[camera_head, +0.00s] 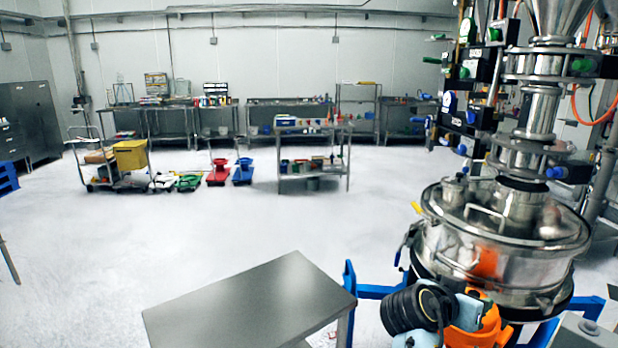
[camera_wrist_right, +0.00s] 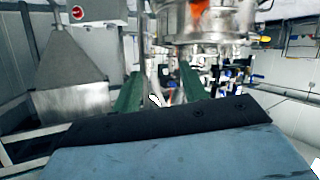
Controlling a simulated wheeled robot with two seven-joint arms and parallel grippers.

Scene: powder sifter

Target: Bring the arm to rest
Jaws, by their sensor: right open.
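My right gripper (camera_wrist_right: 161,88) shows in the right wrist view as two dark green fingers, spread apart. Nothing is clearly held between them. The round steel sifter vessel (camera_wrist_right: 212,20) is beyond the fingers, at the top of that view. In the head view the vessel (camera_head: 455,250) stands at the right, below a steel pipe and funnel. My right arm, with black ribbed, light blue and orange parts, is in front of the vessel at the bottom. I cannot make out its fingertips there. My left gripper is not in view.
A bare steel table (camera_head: 250,305) stands at the bottom centre. A blue frame (camera_head: 380,292) surrounds the vessel's base. In the right wrist view a grey hopper-shaped metal piece (camera_wrist_right: 70,70) is at the left. Carts and benches line the far wall; the floor between is open.

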